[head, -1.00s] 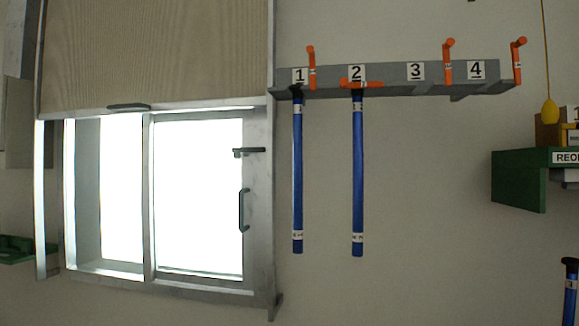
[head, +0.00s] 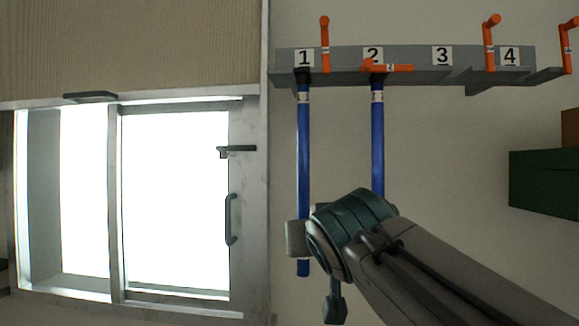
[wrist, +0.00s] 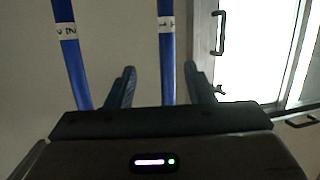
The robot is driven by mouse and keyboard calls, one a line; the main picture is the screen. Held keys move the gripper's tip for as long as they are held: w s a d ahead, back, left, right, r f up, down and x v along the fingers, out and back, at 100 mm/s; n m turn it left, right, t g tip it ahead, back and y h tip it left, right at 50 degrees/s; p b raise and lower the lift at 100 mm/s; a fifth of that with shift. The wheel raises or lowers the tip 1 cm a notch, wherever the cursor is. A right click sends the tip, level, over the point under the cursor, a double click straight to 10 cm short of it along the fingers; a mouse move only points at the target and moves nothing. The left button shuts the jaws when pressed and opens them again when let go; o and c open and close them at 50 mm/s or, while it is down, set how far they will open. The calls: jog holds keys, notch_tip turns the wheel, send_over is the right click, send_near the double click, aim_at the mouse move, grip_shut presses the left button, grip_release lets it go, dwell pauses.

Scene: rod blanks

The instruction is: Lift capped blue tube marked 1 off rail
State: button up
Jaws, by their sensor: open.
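The blue tube marked 1 (head: 303,140) hangs upright from the grey rail (head: 405,56) under label 1, its black cap (head: 303,75) at the rail. In the wrist view the tube (wrist: 167,60) with its white band stands between the two dark fingers of my gripper (wrist: 162,82). The fingers are open, with a gap seen on both sides of the tube. In the head view my wrist is near the tube's lower part and hides some of it. The orange latch (head: 325,45) beside label 1 points up.
A second blue tube (head: 377,140) hangs close on the right under label 2, with its orange latch (head: 390,68) lying across. Slots 3 and 4 hold no tube. A bright window (head: 175,195) with a handle is at the left, and a green shelf (head: 545,180) at the right.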

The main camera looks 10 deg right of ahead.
aim_at(302, 168)
notch_tip(302, 168, up, 10)
jog(key=r+t, duration=0.1)
jog(key=t, duration=0.2)
jog(key=w+p, duration=0.2)
jog(key=w, duration=0.5)
jog(key=shift+a, duration=0.1)
jog(key=shift+w+d+p, duration=0.15)
jog(key=shift+w+p, duration=0.5)
jog(key=shift+w, duration=0.8)
jog(key=shift+w+d+p, duration=0.15)
jog(key=shift+w+p, duration=0.45)
jog(key=shift+w, duration=0.8)
jog(key=shift+c, duration=0.3)
grip_shut()
